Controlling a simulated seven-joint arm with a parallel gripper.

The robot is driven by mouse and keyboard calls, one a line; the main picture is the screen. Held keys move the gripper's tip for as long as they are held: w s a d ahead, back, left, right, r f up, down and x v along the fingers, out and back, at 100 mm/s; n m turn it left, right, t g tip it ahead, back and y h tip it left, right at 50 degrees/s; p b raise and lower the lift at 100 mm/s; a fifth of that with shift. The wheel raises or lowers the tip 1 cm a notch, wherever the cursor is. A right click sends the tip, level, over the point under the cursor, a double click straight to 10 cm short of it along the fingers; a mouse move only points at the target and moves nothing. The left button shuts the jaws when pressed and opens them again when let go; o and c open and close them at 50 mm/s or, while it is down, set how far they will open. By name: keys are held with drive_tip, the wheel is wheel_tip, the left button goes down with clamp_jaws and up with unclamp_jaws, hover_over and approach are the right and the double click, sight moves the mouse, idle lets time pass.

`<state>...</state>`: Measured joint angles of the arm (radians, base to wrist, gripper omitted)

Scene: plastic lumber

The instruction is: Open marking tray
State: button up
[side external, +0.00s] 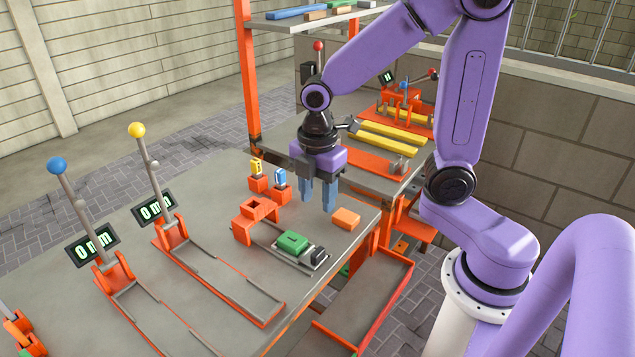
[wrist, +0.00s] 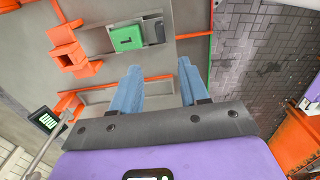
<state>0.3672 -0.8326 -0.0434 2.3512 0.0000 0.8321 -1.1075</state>
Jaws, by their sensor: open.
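My gripper (side external: 319,204) hangs over the near right part of the work table, blue fingers pointing down, apart with nothing between them. Its fingers also show in the wrist view (wrist: 160,68). Beside it on the table is a narrow grey tray-like strip (side external: 265,236) with a green block (side external: 292,243) marked 1 and a black piece (side external: 318,256) at its end. An orange square frame (side external: 259,208) stands over the strip's other end. In the wrist view, the green block (wrist: 127,38) lies beyond the fingertips, apart from them. I cannot tell for sure which part is the marking tray.
An orange block (side external: 346,218) lies close to the gripper's right. Small orange stands hold a yellow (side external: 257,167) and a blue piece (side external: 280,178). Levers with a blue (side external: 57,165) and a yellow knob (side external: 137,130) stand at left. An orange-edged tray (side external: 375,300) sits below the table edge.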

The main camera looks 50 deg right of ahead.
drive_tip(key=shift+r, duration=1.2)
drive_tip(key=s+m, duration=0.5)
drive_tip(key=s, duration=1.1)
drive_tip(key=shift+s+d+f, duration=0.15)
drive_tip(key=shift+s+f, duration=0.1)
drive_tip(key=shift+s, duration=0.15)
idle(0.6)
